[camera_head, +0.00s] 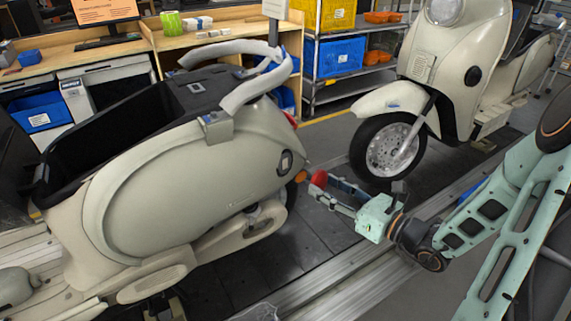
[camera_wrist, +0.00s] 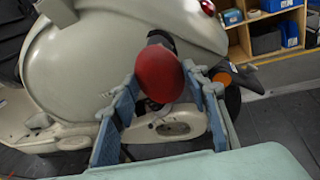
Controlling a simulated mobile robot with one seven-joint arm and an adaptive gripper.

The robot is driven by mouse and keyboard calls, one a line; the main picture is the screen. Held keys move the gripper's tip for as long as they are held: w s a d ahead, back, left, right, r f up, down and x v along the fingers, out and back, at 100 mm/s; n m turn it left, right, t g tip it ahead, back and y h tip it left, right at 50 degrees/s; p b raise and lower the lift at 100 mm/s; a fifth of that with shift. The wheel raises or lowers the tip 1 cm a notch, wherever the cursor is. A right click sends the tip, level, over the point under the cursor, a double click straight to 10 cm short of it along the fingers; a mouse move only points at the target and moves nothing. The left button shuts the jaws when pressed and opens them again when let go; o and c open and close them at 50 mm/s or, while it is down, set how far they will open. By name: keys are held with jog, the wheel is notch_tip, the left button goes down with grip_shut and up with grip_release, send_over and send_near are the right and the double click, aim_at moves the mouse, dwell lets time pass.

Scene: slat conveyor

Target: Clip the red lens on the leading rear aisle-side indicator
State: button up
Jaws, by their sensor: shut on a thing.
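My gripper (camera_head: 328,187) is shut on the red lens (camera_head: 319,178), a small domed cap held at its fingertips. In the wrist view the lens (camera_wrist: 160,73) sits between the two blue-grey fingers of my gripper (camera_wrist: 162,88). The cream scooter (camera_head: 170,190) has its rear end just left of the lens in the head view. A dark oval fitting (camera_head: 286,162) is on its rear side panel. In the wrist view a dark part (camera_wrist: 160,38) shows just behind the lens, which hides most of it. I cannot tell whether lens and scooter touch.
An orange light (camera_head: 301,176) and a red tail light (camera_head: 290,119) are at the scooter's rear. A second cream scooter (camera_head: 440,70) stands behind on the slat conveyor. Benches and a shelf with blue bins (camera_head: 338,57) line the back. Dark floor slats (camera_head: 325,235) are clear below my gripper.

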jog(key=shift+w+a, duration=0.1)
dwell(0.3)
jog(key=shift+w+a, duration=0.2)
jog(key=shift+a, duration=0.05)
jog(key=shift+w+a, duration=0.1)
jog(key=shift+w, duration=0.05)
dwell(0.4)
jog(key=shift+w+a, duration=0.15)
jog(key=shift+w+a, duration=0.35)
jog(key=shift+a, duration=0.05)
dwell(0.7)
jog(key=shift+w+a+f, duration=0.1)
jog(key=shift+w+a, duration=0.1)
jog(key=shift+x, duration=0.9)
dwell(0.9)
jog(key=shift+w+a, duration=0.2)
jog(key=shift+x, duration=0.95)
dwell(0.8)
